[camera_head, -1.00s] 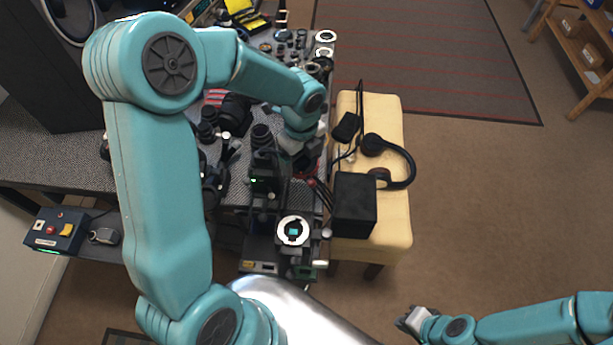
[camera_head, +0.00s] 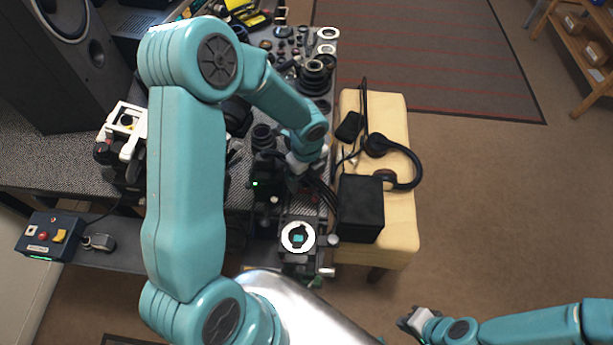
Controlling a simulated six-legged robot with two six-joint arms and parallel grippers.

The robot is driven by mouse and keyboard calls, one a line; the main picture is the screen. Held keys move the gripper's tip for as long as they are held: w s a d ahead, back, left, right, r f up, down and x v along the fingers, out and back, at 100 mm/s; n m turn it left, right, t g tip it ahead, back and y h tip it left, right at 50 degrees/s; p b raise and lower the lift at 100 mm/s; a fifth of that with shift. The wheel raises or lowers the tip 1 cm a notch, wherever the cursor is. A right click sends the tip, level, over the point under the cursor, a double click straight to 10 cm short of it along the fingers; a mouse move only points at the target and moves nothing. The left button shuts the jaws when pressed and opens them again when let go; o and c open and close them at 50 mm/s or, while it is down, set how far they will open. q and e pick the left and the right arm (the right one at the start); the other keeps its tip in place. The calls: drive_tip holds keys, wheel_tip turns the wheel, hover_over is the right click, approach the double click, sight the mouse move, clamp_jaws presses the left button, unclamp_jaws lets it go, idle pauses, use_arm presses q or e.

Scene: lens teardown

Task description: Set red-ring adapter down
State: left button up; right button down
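I cannot make out the red-ring adapter in the head view. My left gripper (camera_head: 302,168) points down at the right part of the cluttered bench, behind a black device and dark cables. Its fingertips are hidden, so I cannot see whether it holds anything. My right gripper (camera_head: 412,320) is low at the right, over the floor and away from the bench. Its fingers are too small to tell open from shut. A white ring with a teal centre (camera_head: 298,237) faces up near the bench's front end.
Lenses and rings (camera_head: 314,75) crowd the bench's far right. A pale yellow bench (camera_head: 399,232) beside it holds a black box (camera_head: 360,208) and headphones (camera_head: 404,170). A control box (camera_head: 50,238) and a white-and-black device (camera_head: 124,135) are at left.

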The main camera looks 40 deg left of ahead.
sight(306, 179)
use_arm(q)
drive_tip(key=shift+a+f, duration=0.2)
drive_tip(key=shift+f, duration=0.7)
drive_tip(key=shift+d+f, duration=0.1)
drive_tip(key=o, duration=0.7)
drive_tip(key=shift+o, duration=0.6)
drive_tip(key=shift+r, duration=0.45)
wheel_tip(306, 179, up, 12)
drive_tip(key=p, duration=0.1)
drive_tip(key=shift+f, duration=0.25)
